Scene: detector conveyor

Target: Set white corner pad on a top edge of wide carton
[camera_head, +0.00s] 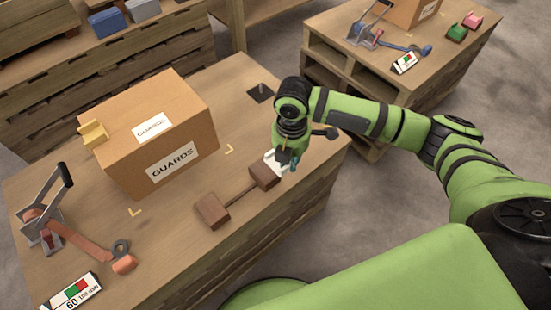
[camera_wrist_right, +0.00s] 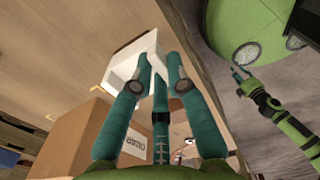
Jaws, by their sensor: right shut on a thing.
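The white corner pad (camera_wrist_right: 124,64) is between the teal fingers of my right gripper (camera_head: 284,165), which is shut on it. The pad also shows as a small white piece in the head view (camera_head: 273,162), partly hidden by the fingers. It is held near the table's right side, apart from the wide carton (camera_head: 185,115), a closed brown box labelled GUARDS. The carton also shows at lower left in the wrist view (camera_wrist_right: 75,140). A yellow corner pad (camera_head: 93,134) sits on the carton's left top edge. My left gripper (camera_wrist_right: 241,73) is small in the wrist view.
A brown block-ended bar (camera_head: 238,195) lies in front of the carton. A strapping tool with an orange handle (camera_head: 85,245) and a label card (camera_head: 72,292) lie at left. A second table (camera_head: 445,75) with another carton (camera_head: 410,12) stands at back right.

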